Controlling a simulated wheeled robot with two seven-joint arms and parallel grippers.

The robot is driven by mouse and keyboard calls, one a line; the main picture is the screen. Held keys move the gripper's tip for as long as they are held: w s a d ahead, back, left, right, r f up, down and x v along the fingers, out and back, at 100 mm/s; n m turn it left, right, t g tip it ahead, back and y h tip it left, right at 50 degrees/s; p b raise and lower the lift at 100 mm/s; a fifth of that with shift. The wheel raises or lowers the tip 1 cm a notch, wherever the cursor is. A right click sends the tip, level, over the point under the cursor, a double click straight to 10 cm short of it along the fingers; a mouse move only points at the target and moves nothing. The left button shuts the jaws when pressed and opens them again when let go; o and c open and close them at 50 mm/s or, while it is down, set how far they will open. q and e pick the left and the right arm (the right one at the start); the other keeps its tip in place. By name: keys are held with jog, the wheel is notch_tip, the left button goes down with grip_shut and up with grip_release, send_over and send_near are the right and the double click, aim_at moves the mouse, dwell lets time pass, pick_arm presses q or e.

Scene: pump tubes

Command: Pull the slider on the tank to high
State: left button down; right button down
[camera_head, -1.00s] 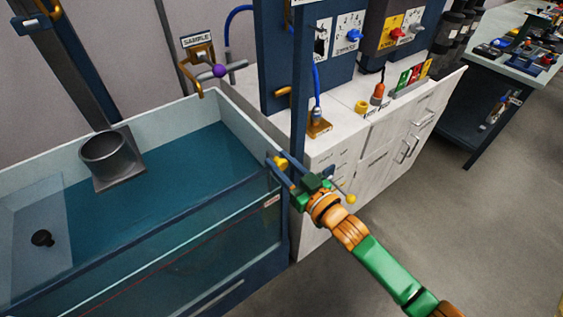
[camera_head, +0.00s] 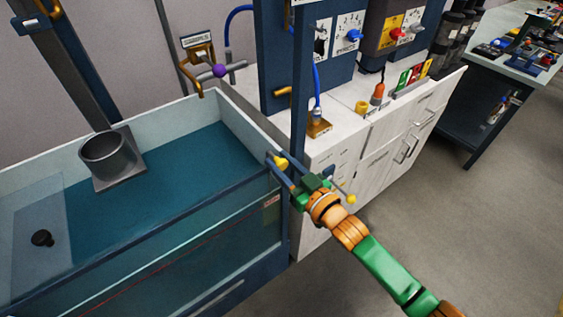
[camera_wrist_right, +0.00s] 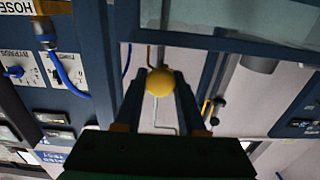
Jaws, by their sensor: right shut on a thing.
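The tank (camera_head: 262,141) is a glass-walled basin of blue-green water with a dark blue frame, at the left in the head view. A yellow ball knob (camera_head: 281,163) sits at its near right corner and looks like the slider's handle. It also shows in the wrist view (camera_wrist_right: 160,82). My right gripper (camera_head: 280,164) is shut on this knob, with a dark finger on each side of it. The slider's track and any high or low marks cannot be made out. My left gripper is not in view.
A white cabinet (camera_head: 390,152) with a blue hose and an orange plug stands just right of the tank. A thin rod with a second yellow ball (camera_head: 351,199) is close beside my right wrist. A grey cup (camera_head: 106,154) is on the tank's left side. Open floor lies at the lower right.

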notch_tip(320, 180, up, 11)
jog(key=p, duration=1)
jog(key=shift+p, duration=0.35)
jog(key=shift+f, duration=0.2)
jog(key=c, duration=0.9)
grip_release()
jog(key=shift+r, duration=0.1)
jog(key=o, duration=0.4)
jog(key=b+v, duration=0.1)
jog(key=v, duration=0.6)
